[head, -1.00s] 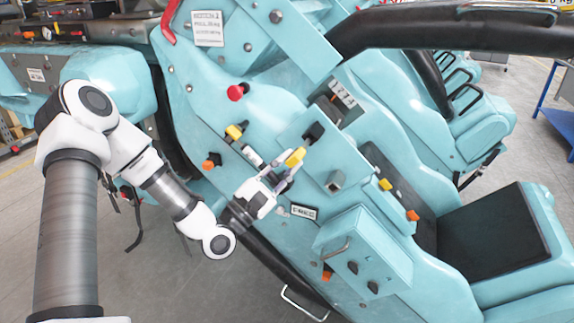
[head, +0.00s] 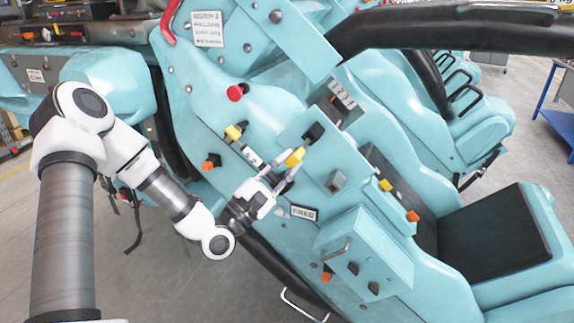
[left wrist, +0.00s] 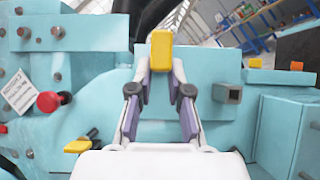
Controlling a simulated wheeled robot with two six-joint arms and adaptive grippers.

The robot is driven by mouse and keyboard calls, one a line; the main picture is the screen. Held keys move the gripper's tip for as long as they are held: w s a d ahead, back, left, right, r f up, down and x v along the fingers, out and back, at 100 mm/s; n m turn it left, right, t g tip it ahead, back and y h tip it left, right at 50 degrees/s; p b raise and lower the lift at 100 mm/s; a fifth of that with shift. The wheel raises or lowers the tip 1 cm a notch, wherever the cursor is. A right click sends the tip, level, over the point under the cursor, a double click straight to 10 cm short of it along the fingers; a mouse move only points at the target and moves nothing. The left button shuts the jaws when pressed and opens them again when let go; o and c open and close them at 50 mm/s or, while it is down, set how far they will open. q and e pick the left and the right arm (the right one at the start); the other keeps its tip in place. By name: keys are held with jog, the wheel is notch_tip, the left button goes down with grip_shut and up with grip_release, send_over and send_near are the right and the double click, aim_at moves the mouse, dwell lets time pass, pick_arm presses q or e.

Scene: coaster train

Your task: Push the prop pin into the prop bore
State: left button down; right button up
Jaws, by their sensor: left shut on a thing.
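My left gripper (head: 286,177) is shut on a yellow-headed pin (head: 295,157), which I take to be the prop pin. In the left wrist view the yellow head (left wrist: 161,52) stands upright between the fingertips (left wrist: 160,80), in front of a teal panel. The pin's shaft is hidden, and I cannot tell whether it is inside a hole. A black square fitting (head: 313,132) lies just beyond the yellow head. A grey square tube (head: 335,182) sticks out to the right of the gripper. I cannot make out the prop bore itself. My right gripper is not in view.
The teal coaster car carries a red knob (head: 235,92), another yellow handle (head: 234,132), an orange knob (head: 211,161) and a teal box (head: 365,250) near the gripper. A black bar crosses the top right. Open floor (head: 175,280) lies at lower left.

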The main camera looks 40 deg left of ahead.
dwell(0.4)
pick_arm(q)
jog(key=shift+w+b, duration=0.2)
jog(key=shift+b, duration=0.1)
jog(key=shift+w, duration=0.1)
jog(key=shift+w+a, duration=0.1)
jog(key=shift+w, duration=0.2)
jog(key=shift+w+a+b, duration=0.2)
jog(key=shift+w+b, duration=0.35)
jog(key=shift+w, duration=0.2)
jog(key=shift+w+a+b, duration=0.15)
jog(key=shift+w+b, duration=0.35)
jog(key=shift+w, duration=0.25)
jog(key=shift+w+a+b, duration=0.2)
jog(key=shift+w+b, duration=0.35)
jog(key=shift+w, duration=0.2)
jog(key=c, duration=1)
grip_release()
